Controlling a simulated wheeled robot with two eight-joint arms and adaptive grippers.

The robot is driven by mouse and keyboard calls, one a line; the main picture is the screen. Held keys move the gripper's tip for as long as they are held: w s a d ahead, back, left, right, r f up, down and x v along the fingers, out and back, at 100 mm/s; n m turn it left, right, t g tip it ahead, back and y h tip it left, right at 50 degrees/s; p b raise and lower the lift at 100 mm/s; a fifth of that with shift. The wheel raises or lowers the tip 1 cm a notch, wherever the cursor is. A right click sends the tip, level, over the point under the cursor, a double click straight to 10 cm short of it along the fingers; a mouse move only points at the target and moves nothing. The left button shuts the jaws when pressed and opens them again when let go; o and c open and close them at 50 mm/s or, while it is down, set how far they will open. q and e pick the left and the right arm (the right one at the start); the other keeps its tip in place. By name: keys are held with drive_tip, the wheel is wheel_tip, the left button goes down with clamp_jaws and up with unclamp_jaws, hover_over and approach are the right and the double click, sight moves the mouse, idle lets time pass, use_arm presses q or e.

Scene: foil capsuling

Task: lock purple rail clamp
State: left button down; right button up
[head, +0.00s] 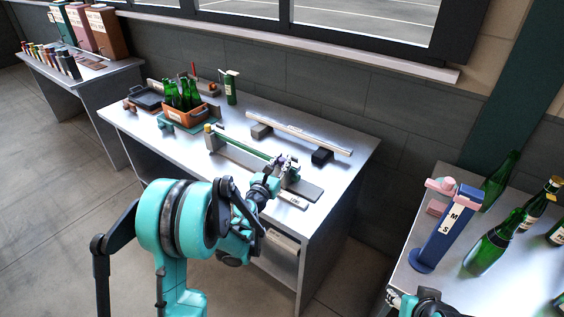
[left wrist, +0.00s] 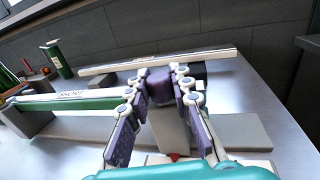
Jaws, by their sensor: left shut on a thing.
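A purple rail clamp (left wrist: 159,87) stands on a grey upright block at the right end of a green rail (left wrist: 70,104), between the fingers of my left gripper (left wrist: 160,95). The left gripper is shut on this clamp, with one finger on each side of it. In the head view, my left gripper (head: 281,170) reaches over the bench to the same spot and hides most of the clamp. The position of the clamp's locking part cannot be made out. Part of my right arm shows at the bottom right; its jaws cannot be read.
A long pale bar (head: 297,133) lies on dark blocks behind the rail. An orange crate (head: 186,115) of green bottles and a green pump bottle (head: 231,88) stand farther left. A blue stand (head: 446,232) and green bottles occupy the right table. The bench's front edge lies below my left arm.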

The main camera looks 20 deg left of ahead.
use_arm(q)
drive_tip(key=shift+d+y, duration=0.1)
drive_tip(key=shift+y, duration=0.3)
drive_tip(key=n+y+b, duration=0.1)
drive_tip(key=n+y, duration=0.3)
drive_tip(key=y, duration=0.1)
drive_tip(key=shift+d+y, duration=0.15)
drive_tip(key=shift+y, duration=0.15)
drive_tip(key=n+g+y, duration=0.2)
drive_tip(key=n+y, duration=0.1)
drive_tip(key=y, duration=0.2)
drive_tip(key=shift+n, duration=0.3)
drive_tip(key=n+g+y, duration=0.4)
drive_tip(key=y, duration=0.1)
drive_tip(key=shift+w+g, duration=0.1)
drive_tip(key=shift+g, duration=0.3)
drive_tip(key=shift+a+n+g+y, duration=0.2)
drive_tip(key=shift+n+g+y, duration=1.3)
drive_tip(key=shift+n+g, duration=0.6)
drive_tip(key=shift+g, duration=0.3)
drive_tip(key=c, duration=1.3)
unclamp_jaws()
